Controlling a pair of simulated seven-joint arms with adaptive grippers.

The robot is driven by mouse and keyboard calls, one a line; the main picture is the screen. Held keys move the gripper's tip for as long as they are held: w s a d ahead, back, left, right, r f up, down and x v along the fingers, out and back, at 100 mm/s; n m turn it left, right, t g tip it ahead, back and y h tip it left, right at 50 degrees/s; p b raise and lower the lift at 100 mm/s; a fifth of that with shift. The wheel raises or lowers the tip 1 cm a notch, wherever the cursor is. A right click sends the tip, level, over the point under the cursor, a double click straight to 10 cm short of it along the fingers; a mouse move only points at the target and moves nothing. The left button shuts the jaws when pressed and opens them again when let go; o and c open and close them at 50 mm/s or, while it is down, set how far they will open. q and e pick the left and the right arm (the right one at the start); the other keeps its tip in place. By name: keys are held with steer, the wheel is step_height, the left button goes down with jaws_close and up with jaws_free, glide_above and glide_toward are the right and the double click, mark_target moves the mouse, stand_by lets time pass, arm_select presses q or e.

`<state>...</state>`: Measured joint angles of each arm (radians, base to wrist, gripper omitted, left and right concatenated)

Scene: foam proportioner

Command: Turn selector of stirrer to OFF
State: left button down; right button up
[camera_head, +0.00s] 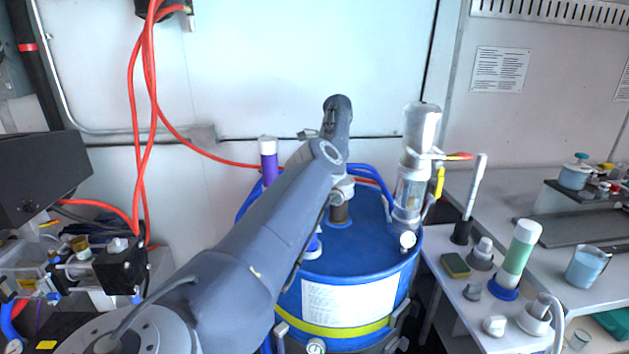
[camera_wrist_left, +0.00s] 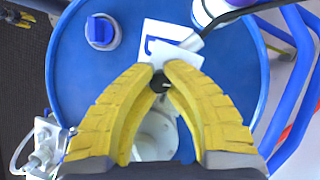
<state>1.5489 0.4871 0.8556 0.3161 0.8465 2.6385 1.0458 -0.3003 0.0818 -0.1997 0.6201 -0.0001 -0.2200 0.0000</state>
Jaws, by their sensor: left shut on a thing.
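My left gripper (camera_wrist_left: 160,72) shows in the left wrist view, its yellow fingers closed together at the tips. They are shut on a small dark part (camera_wrist_left: 160,84), apparently the stirrer's selector, mostly hidden by the fingertips. A white plate with a blue mark (camera_wrist_left: 165,32) shows just beyond the tips. Its wording and the selector's pointing direction cannot be read. In the head view my left arm reaches over the blue drum (camera_head: 365,245) and hides its own gripper and part of the drum top. My right gripper is in neither view.
A clear cylinder unit (camera_head: 411,185) stands at the drum's right edge. Red cables (camera_head: 150,90) hang at left. The right bench holds a green bottle (camera_head: 519,255), a sponge (camera_head: 454,265) and a beaker (camera_head: 585,266).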

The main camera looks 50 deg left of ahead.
arm_select(q)
steer(key=shift+s+a, duration=0.15)
steer(key=shift+s, duration=0.05)
steer(key=c, duration=1.5)
jaws_free()
steer(key=shift+s, duration=0.2)
steer(key=shift+c, duration=0.2)
steer(key=shift+w, duration=0.25)
steer(key=shift+d+m, duration=0.2)
steer(key=shift+m, duration=0.1)
